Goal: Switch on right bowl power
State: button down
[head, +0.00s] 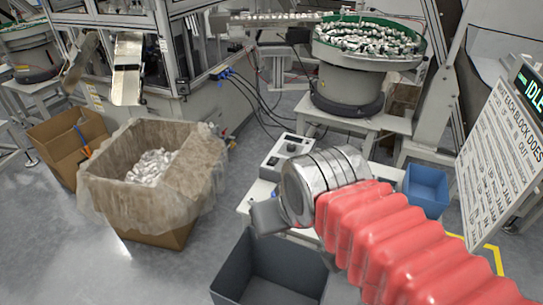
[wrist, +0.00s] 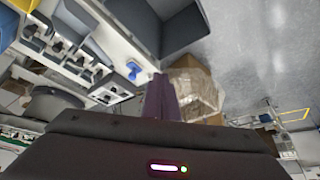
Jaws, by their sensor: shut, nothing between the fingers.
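The right bowl (head: 368,40) stands at the back on a white stand, with a green rim and many shiny parts inside. A grey control box (head: 286,155) with a dark knob sits on a low white bench in front of it, partly hidden by my arm; a similar panel shows in the wrist view (wrist: 112,92). I cannot make out the power switch or its setting. My gripper (head: 262,217) is shut and empty, apart from the control box and in front of it in the head view. Its dark fingers (wrist: 161,98) are together in the wrist view.
A lined carton (head: 150,225) of silver parts stands left. A grey bin (head: 270,275) is below my gripper. Black cables cross the floor behind. The floor between carton and bench is clear.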

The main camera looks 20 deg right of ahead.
jog(key=w+d+r+m+g+h, duration=0.1)
jog(key=w+d+r+m, duration=0.15)
jog(key=w, duration=0.65)
jog(key=w+d+r+m+g, duration=0.1)
jog(key=w+d+r+m, duration=0.15)
jog(key=w, duration=0.75)
jog(key=w+d+f+m, duration=0.2)
jog(key=w+d+f, duration=0.1)
jog(key=w, duration=0.6)
jog(key=w+d+f+m+g+h, duration=0.1)
jog(key=w+d+f, duration=0.3)
jog(key=w, duration=0.6)
notch_tip(320, 180, down, 2)
jog(key=shift+w+d+f+m+g, duration=0.2)
jog(key=shift+m+g, duration=0.1)
jog(key=shift+m, duration=0.1)
